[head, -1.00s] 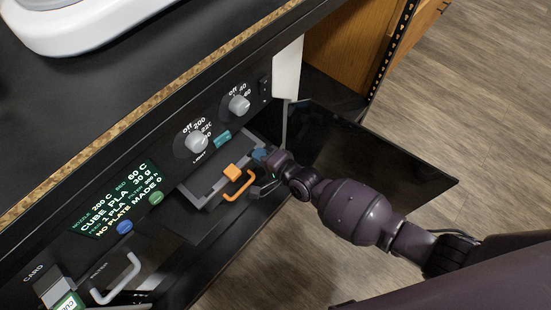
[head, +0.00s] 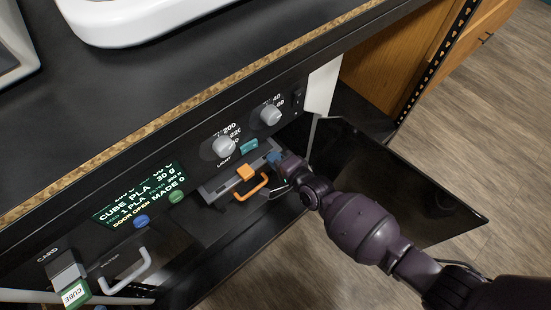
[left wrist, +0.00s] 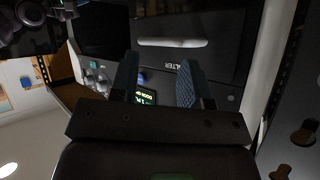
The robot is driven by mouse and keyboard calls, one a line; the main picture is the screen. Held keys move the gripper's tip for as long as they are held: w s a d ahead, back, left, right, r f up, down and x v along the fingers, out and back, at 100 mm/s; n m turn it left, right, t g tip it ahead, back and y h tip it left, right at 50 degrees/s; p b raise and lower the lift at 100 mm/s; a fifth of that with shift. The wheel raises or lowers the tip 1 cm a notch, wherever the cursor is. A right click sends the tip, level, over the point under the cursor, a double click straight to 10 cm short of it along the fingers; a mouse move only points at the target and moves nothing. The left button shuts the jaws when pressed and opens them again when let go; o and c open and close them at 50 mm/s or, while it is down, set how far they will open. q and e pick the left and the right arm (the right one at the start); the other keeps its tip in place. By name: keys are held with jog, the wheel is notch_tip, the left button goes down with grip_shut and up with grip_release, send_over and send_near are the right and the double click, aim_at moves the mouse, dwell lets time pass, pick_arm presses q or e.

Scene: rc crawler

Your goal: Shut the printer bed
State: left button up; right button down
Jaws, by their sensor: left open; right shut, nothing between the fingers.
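The printer bed (head: 222,182) is a grey tray with an orange block and an orange loop handle (head: 257,189), in the opening under the knobs in the head view. It appears mostly slid in. My right gripper (head: 275,158) is shut and empty at the right end of the bed front, beside the handle. Whether it touches the bed cannot be told. My left gripper (left wrist: 158,78) is open and empty in the left wrist view, facing the printer front. The display (head: 140,193) reads "DOOR OPEN".
The dark door panel (head: 420,190) stands open to the right, behind my right arm. Knobs (head: 270,115) sit above the bed. A grey filter handle (head: 127,270) and a card slot with a "CUBE" card (head: 75,293) are at lower left.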

jog(key=p+v, duration=0.3)
jog(key=v, duration=0.7)
jog(key=shift+s+d, duration=0.2)
jog(key=shift+s, duration=0.15)
